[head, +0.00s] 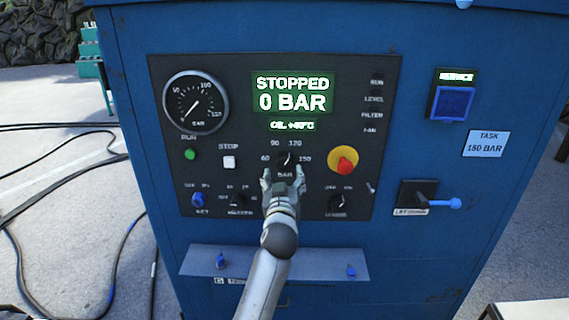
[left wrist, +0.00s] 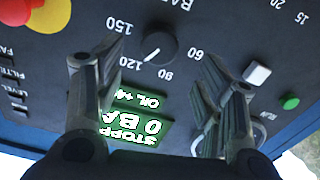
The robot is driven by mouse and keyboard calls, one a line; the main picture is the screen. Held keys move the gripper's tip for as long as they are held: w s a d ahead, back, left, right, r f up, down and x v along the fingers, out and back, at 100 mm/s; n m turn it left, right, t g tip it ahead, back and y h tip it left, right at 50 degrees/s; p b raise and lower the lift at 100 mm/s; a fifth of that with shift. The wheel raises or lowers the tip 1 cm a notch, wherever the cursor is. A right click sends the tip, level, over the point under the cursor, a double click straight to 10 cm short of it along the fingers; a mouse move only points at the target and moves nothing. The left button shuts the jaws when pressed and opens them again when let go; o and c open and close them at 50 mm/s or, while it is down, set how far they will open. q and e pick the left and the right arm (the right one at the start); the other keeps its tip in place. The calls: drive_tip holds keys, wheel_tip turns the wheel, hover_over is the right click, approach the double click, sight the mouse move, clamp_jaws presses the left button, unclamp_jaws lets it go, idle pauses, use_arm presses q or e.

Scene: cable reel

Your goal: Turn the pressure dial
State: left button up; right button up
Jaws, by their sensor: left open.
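The pressure dial is a small black knob (head: 285,158) in the middle of the dark control panel, above the word BAR. Labels 60, 90, 120 and 150 ring it. In the left wrist view, which is upside down, the knob (left wrist: 161,47) shows a white mark pointing roughly between 90 and 120. My left gripper (head: 283,173) is open in front of the panel, just below the knob in the head view. In the left wrist view its two fingers (left wrist: 148,68) stand apart on either side of the knob, not visibly touching it. My right gripper is not in view.
The display (head: 293,92) reads STOPPED, 0 BAR. A round gauge (head: 196,102), green button (head: 190,154), white button (head: 229,162) and red emergency stop (head: 344,160) surround the dial. A blue-handled lever (head: 440,202) is at right. A ledge (head: 310,263) juts out below.

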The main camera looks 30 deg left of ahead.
sight(285, 165)
use_arm(q)
drive_tip(key=p+x, duration=0.1)
drive_tip(key=x, duration=0.5)
drive_tip(key=shift+w+a, duration=0.15)
drive_tip(key=shift+w, duration=0.15)
drive_tip(key=shift+c, duration=0.7)
drive_tip(key=c, duration=0.9)
